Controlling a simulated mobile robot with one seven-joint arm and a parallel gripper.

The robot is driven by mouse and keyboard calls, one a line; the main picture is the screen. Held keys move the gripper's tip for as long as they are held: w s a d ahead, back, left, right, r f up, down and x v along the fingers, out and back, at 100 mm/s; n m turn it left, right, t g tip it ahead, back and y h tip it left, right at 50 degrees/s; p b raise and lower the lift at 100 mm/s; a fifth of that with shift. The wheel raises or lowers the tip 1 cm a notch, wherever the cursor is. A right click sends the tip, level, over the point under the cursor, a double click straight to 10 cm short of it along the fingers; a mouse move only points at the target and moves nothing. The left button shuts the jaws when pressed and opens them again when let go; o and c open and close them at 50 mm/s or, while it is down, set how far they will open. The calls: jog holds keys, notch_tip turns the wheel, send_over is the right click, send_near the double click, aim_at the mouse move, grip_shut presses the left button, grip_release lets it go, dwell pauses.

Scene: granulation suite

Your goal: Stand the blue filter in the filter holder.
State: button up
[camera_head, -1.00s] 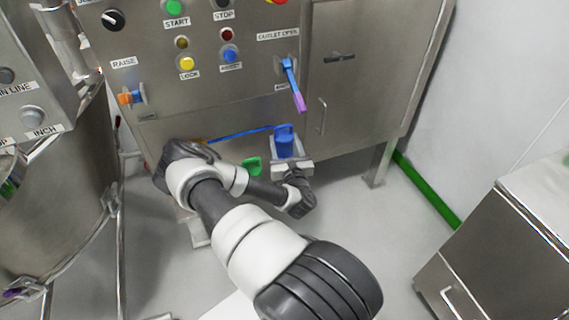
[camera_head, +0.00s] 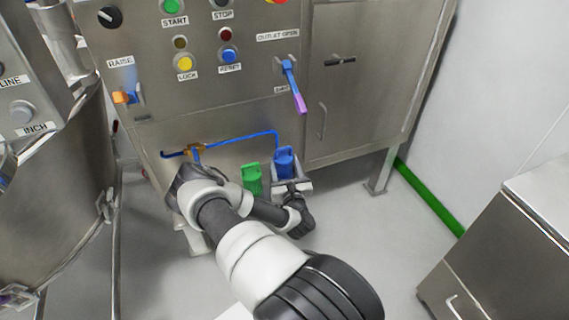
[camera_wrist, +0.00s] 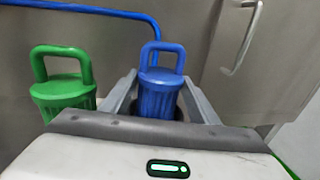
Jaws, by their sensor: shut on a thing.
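The blue filter (camera_head: 284,163), a ribbed cup with a loop handle, is upright in front of the steel cabinet. In the wrist view the blue filter (camera_wrist: 161,92) sits between the two grey fingers of my gripper (camera_wrist: 160,84), which is shut on it. My gripper (camera_head: 285,176) shows small in the head view. A dark rounded edge shows beside the filter's lower body, but its base is hidden behind my gripper's housing. I cannot make out the filter holder or tell whether the filter is seated in it.
A green filter (camera_wrist: 62,92) stands upright just left of the blue one; it shows in the head view (camera_head: 252,180) too. A blue pipe (camera_head: 240,138) runs along the cabinet (camera_head: 225,105) behind them. A blue-and-purple lever (camera_head: 294,86) juts out above. Open floor lies to the right.

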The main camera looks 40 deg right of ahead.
jog(key=shift+f, duration=0.3)
jog(key=o, duration=1.1)
jog(key=shift+r, duration=0.25)
jog(key=p+v, duration=0.1)
jog(key=v, duration=0.3)
jog(key=p+v, duration=0.1)
jog(key=v, duration=0.3)
jog(key=p+v, duration=0.1)
jog(key=v, duration=0.3)
jog(key=shift+r, duration=0.35)
